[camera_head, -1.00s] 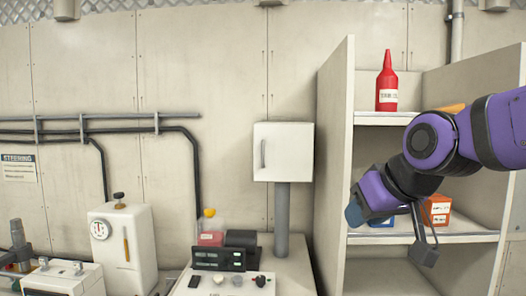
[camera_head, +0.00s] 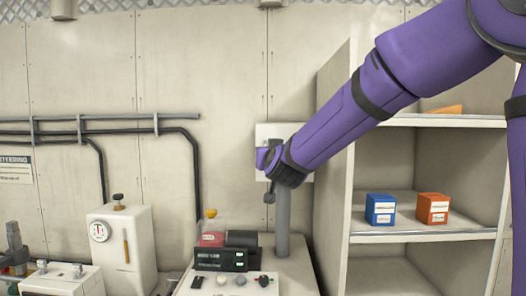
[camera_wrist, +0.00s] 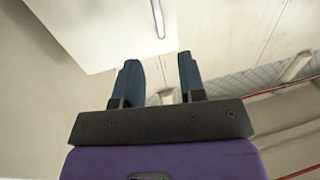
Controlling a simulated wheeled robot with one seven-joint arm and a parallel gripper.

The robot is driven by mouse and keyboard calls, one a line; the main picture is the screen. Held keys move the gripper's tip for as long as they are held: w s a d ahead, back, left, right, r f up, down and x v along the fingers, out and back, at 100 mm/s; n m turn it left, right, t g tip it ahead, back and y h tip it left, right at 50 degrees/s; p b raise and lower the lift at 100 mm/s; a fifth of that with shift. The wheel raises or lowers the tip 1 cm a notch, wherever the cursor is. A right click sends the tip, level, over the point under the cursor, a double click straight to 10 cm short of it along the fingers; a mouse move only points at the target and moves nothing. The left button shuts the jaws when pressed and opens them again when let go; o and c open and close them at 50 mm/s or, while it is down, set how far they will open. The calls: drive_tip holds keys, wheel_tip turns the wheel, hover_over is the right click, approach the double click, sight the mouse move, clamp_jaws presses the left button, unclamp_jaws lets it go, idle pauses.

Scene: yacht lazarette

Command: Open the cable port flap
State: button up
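A pale box (camera_head: 283,130) on a grey post stands against the wall, and its front panel looks like the flap. My arm covers most of the box in the head view, and its handle is hidden there. In the wrist view the pale panel (camera_wrist: 105,25) fills the top left, with a slim metal bar handle (camera_wrist: 157,18) on it. My gripper (camera_wrist: 158,68) is open with two dark blue fingers apart and nothing between them. The handle lies beyond the fingertips, roughly in line with the gap. In the head view my gripper (camera_head: 267,160) is in front of the box.
An open shelf unit (camera_head: 337,150) stands to the right, holding a blue box (camera_head: 380,210) and an orange box (camera_head: 432,208). The wall left of the pale box has black pipes.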

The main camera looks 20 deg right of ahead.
drive_tip(key=w, duration=0.3)
drive_tip(key=w+d, duration=0.1)
drive_tip(key=w, duration=0.6)
drive_tip(key=shift+d, duration=0.15)
clamp_jaws()
